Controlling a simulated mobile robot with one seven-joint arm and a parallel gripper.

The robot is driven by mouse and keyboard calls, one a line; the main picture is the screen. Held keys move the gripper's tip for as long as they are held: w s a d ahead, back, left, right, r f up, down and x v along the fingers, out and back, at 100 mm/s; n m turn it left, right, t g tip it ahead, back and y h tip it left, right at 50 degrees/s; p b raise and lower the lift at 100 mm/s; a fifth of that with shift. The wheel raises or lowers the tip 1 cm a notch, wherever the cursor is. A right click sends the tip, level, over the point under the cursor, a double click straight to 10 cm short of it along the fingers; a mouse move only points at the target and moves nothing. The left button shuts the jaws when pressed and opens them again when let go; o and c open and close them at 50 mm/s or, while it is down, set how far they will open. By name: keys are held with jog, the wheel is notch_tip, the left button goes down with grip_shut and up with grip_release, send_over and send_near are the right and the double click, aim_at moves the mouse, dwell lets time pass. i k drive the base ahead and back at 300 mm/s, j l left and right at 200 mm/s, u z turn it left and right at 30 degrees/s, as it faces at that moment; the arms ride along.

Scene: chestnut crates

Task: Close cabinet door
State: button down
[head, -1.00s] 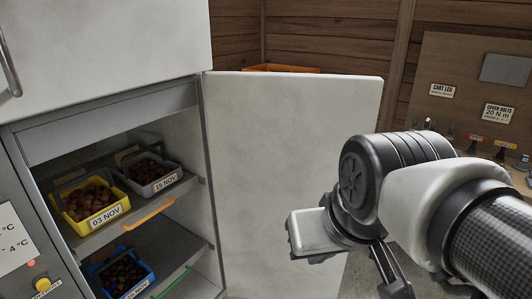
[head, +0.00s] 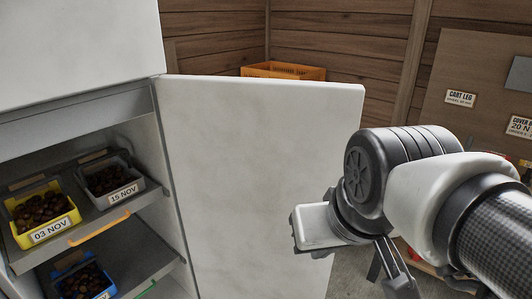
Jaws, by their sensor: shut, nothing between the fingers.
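The cabinet (head: 75,118) stands on the left with its lower compartment open. Its white door (head: 245,180) is swung wide open, hinged at the compartment's right edge. Inside are a yellow crate (head: 47,233) labelled 03 NOV, a grey crate (head: 124,194) labelled 15 NOV and a blue crate (head: 82,294), all with chestnuts. My gripper (head: 392,280) is at the lower right, in front of the door's free edge in the picture. It is shut and empty. I cannot tell whether any part of my arm touches the door.
An orange crate (head: 283,70) shows behind the door's top edge. A wooden board with labels (head: 475,85) stands at the right, with a workbench below it. Plank walls close off the back. Some floor (head: 350,275) shows right of the door.

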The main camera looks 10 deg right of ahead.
aim_at(243, 152)
jog(key=i+l, duration=0.15)
jog(key=l, duration=0.25)
jog(key=i+l+u, duration=0.1)
jog(key=l, duration=0.35)
jog(key=i+l, duration=0.15)
jog(key=l, duration=0.25)
jog(key=i+l+u, duration=0.1)
jog(key=l, duration=0.35)
jog(key=i+l+u, duration=0.1)
jog(key=l, duration=0.3)
